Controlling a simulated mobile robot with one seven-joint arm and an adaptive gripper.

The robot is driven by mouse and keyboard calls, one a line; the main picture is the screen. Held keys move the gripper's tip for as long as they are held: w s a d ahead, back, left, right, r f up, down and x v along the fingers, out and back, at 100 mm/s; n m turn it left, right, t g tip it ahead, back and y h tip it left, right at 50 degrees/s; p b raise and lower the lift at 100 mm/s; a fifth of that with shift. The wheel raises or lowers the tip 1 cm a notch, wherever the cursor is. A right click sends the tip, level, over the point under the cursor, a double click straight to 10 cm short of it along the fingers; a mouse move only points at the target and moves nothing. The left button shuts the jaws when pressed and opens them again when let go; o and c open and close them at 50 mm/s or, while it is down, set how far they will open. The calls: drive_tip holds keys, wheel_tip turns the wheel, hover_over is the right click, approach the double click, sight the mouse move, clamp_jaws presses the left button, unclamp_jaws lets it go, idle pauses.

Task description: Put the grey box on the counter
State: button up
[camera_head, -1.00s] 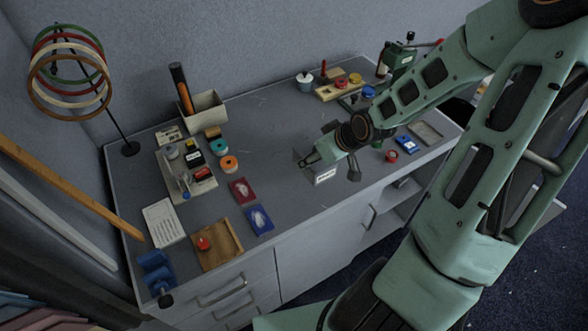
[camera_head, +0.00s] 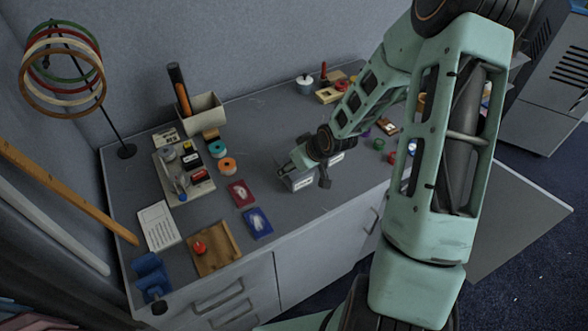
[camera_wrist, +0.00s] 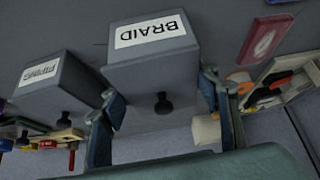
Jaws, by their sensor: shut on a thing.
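The grey box (camera_head: 302,184) has a white label and is at my gripper (camera_head: 285,171) over the middle of the grey counter (camera_head: 268,122). In the wrist view the box (camera_wrist: 158,70) shows a label reading BRAID and a dark round knob. My two fingers flank it left and right, and my gripper is shut on it. I cannot tell whether its underside touches the counter. A second grey box (camera_wrist: 58,82), labelled PIPING, is beside it on the left in the wrist view. Its label shows right of my gripper in the head view (camera_head: 336,158).
Red (camera_head: 240,193) and blue (camera_head: 257,223) packets lie left of the held box. A tray with small items (camera_head: 185,175) and orange tape (camera_head: 228,164) are farther left. A wooden tray (camera_head: 214,250) is near the front edge. The counter behind my gripper is mostly bare.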

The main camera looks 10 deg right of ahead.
drive_tip(key=shift+f, duration=0.75)
drive_tip(key=shift+f, duration=0.1)
drive_tip(key=o, duration=1.4)
drive_tip(key=shift+c, duration=0.2)
drive_tip(key=shift+s+d+r, duration=0.1)
drive_tip(key=shift+r, duration=0.25)
drive_tip(key=p+v, duration=0.3)
drive_tip(key=v, duration=0.8)
drive_tip(key=shift+r, duration=0.2)
drive_tip(key=shift+s, duration=0.1)
